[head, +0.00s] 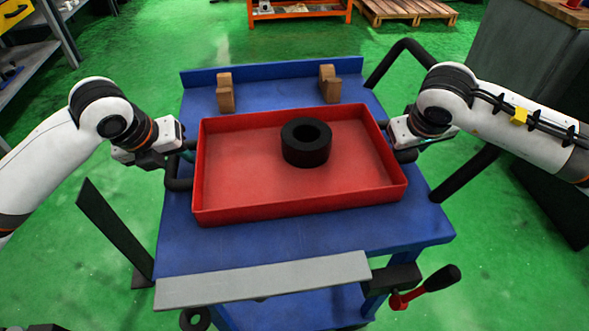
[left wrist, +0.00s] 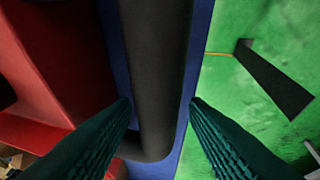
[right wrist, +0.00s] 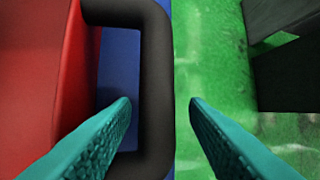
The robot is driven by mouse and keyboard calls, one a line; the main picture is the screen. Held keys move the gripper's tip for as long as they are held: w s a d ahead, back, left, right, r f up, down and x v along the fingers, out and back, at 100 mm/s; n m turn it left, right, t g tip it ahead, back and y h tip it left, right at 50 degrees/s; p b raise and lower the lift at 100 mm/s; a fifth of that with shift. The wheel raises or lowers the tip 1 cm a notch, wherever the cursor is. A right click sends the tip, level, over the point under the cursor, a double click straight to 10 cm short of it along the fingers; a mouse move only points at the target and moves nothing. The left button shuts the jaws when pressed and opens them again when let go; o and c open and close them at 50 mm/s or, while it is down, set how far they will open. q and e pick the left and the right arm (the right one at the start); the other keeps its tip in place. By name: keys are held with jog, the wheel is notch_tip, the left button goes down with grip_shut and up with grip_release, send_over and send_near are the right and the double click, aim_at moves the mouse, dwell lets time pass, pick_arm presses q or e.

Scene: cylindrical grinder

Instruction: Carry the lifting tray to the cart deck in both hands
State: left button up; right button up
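The lifting tray (head: 250,178) is a red open box over the blue cart deck (head: 290,240); it looks level and seems to rest there. A thick black ring (head: 306,150) sits inside it, a little right of centre. The tray has a black handle at each end. My left gripper (left wrist: 160,103) is open, with its fingers on either side of the left handle (left wrist: 155,60). My right gripper (right wrist: 160,100) is open, with its fingers either side of the right handle (right wrist: 156,65). In the head view both fingertip pairs are largely hidden.
Two brown blocks (head: 226,92) (head: 329,84) stand on the deck behind the tray. A grey bar (head: 265,281) runs along the cart's front, and a red-and-black lever (head: 430,287) sticks out at front right. A dark cabinet (head: 530,70) stands at the right.

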jog(key=shift+a, duration=0.1)
pick_arm(q)
notch_tip(320, 180, up, 28)
jog(key=p, duration=2.8)
jog(key=shift+r+p, duration=0.25)
jog(key=shift+p, duration=0.05)
pick_arm(e)
jog(key=s+a+r, duration=0.1)
jog(key=s+r, duration=0.1)
jog(key=r, duration=1.7)
jog(key=s+r, duration=0.2)
jog(key=r, duration=1.7)
jog(key=shift+s+a+r, duration=0.3)
jog(key=shift+s+a, duration=0.05)
jog(key=shift+s, duration=0.05)
